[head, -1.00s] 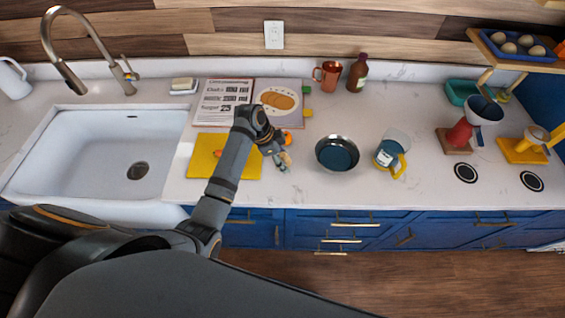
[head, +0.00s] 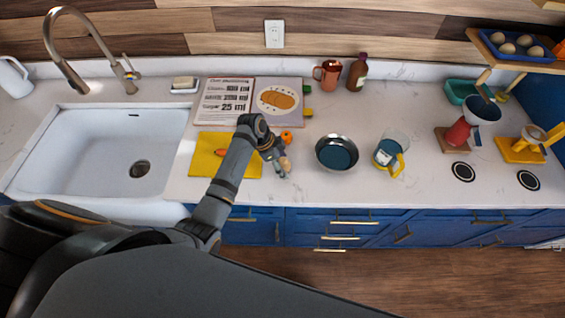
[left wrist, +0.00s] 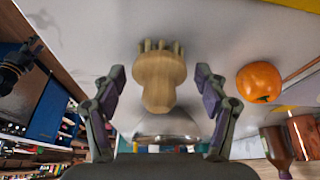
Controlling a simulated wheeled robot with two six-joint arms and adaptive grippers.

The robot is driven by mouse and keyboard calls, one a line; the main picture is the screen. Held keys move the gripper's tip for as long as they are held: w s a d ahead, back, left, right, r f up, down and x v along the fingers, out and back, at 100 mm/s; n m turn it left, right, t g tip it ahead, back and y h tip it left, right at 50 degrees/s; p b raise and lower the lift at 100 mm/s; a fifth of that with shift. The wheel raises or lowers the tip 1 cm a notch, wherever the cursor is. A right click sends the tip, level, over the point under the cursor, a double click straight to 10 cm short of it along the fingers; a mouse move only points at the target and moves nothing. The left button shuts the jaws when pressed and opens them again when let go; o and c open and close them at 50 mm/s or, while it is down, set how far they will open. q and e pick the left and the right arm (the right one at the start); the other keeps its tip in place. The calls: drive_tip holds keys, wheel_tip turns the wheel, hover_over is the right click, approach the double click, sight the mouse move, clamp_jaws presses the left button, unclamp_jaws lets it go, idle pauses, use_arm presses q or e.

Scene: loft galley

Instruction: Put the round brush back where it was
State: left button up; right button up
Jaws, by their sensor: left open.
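The round brush (left wrist: 158,78), pale wood with short bristles, shows in the left wrist view between the fingers of my left gripper (left wrist: 160,92). There is a gap on both sides, so the open fingers do not touch it. In the head view the left gripper (head: 277,160) is over the counter, right of the yellow board, and the brush (head: 285,165) shows small at its tips. The arm partly covers this spot. I cannot tell from the views whether the brush rests on the counter.
An orange fruit (head: 286,136) lies close behind the gripper. The yellow board (head: 236,170), an open book (head: 223,103) and the sink (head: 90,150) are left.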

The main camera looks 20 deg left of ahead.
use_arm(q)
drive_tip(key=shift+r, duration=0.25)
drive_tip(key=b+v, duration=0.2)
drive_tip(key=v, duration=1)
drive_tip(key=shift+d, duration=0.1)
